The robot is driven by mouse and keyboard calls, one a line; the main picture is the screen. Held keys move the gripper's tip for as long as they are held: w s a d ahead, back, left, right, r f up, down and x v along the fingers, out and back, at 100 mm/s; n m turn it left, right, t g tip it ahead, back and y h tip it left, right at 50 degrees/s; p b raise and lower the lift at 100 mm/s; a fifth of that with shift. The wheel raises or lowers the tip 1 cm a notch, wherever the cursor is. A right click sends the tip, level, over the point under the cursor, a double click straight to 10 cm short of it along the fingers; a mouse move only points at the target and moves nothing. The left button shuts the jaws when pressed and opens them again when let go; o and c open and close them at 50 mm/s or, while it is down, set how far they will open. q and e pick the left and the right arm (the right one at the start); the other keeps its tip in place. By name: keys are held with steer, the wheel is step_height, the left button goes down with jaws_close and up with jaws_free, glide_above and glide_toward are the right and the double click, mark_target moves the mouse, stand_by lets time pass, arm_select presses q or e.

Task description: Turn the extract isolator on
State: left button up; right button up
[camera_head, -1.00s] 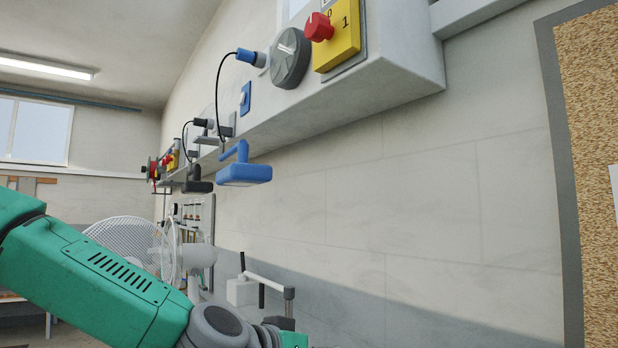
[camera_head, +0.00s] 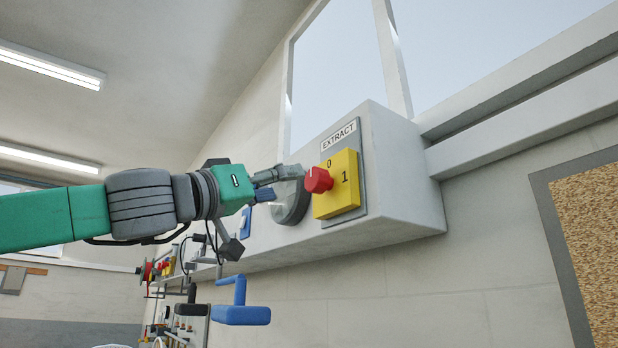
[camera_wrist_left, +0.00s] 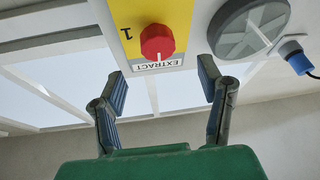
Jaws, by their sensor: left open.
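The extract isolator is a yellow plate (camera_head: 346,196) with a red rotary knob (camera_head: 318,180), under an EXTRACT label (camera_head: 338,136) on a white wall box. The plate is marked 0 at the top and 1 at the right. In the left wrist view the red knob (camera_wrist_left: 157,43) has a pale mark on the side facing the label, towards the 0. My left gripper (camera_head: 273,183) is just left of the knob in the head view. In the left wrist view its fingers (camera_wrist_left: 162,85) are spread wide and empty, with the knob ahead between them, apart from it. My right gripper is not in view.
A grey round dial (camera_head: 291,205) sits left of the isolator, partly behind my left gripper. A blue plug (camera_wrist_left: 294,56) is beside it in the wrist view. A blue handled thing (camera_head: 241,313) hangs below the box. The wall right of the box is clear up to a cork board (camera_head: 592,230).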

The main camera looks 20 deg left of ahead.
mark_target(312, 179)
arm_select(q)
steer(key=p+x, duration=0.1)
steer(key=x, duration=0.2)
steer(key=d+x, duration=0.1)
steer(key=x, duration=0.3)
steer(key=shift+p, duration=0.35)
steer(key=shift+w+r, duration=0.15)
steer(key=shift+w, duration=0.05)
steer(key=shift+w+a, duration=0.15)
steer(key=shift+w, duration=0.05)
steer(key=shift+w+a, duration=0.1)
steer(key=shift+a, duration=0.4)
steer(key=shift+d, duration=0.25)
steer(key=c, duration=0.7)
steer(key=shift+s+d+r, duration=0.1)
steer(key=shift+s+d, duration=0.1)
steer(key=shift+d, duration=0.05)
steer(key=c, duration=0.5)
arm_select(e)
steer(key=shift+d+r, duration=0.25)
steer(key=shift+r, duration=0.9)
